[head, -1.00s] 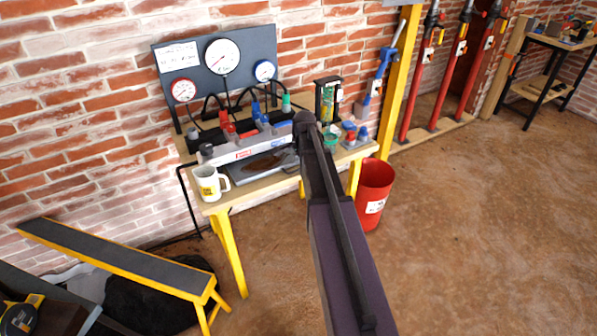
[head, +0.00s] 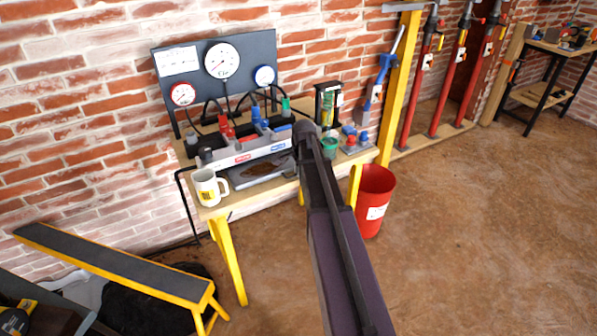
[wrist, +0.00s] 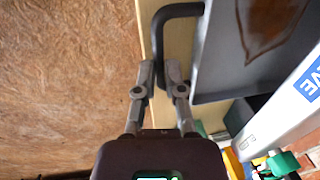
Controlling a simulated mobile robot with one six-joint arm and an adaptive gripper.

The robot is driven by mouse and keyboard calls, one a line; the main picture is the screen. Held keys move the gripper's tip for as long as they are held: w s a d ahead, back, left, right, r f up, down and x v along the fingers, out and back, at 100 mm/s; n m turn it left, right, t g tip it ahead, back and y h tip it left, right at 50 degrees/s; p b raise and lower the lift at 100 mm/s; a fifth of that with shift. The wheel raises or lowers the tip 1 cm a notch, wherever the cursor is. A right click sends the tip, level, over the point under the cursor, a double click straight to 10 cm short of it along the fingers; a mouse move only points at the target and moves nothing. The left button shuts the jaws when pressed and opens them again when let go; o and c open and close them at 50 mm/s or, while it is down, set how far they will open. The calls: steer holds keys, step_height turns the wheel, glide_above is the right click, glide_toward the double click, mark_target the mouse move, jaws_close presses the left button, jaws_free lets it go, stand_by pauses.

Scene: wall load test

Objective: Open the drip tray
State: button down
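The drip tray (head: 240,179) is a shallow grey tray with a brown puddle in it, under the light panel on the bench. The arm hides its right end in the head view. In the wrist view the tray (wrist: 222,60) lies to the right, with a black bent bar handle (wrist: 179,11) on its near side. My gripper (wrist: 159,72) has its fingers close together on both sides of the handle's long bar and looks shut on it. In the head view my arm hides the gripper and handle.
A white and yellow mug (head: 208,187) stands at the bench's left front corner. The red bucket (head: 374,205) is on the floor right of the arm. A low black and yellow bench (head: 110,262) is at the lower left. Brown floor is clear to the right.

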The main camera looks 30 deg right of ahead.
steer(key=s, duration=0.9)
steer(key=shift+s+d, duration=0.15)
steer(key=shift+s, duration=0.05)
steer(key=c, duration=0.7)
jaws_free()
steer(key=shift+w, duration=0.25)
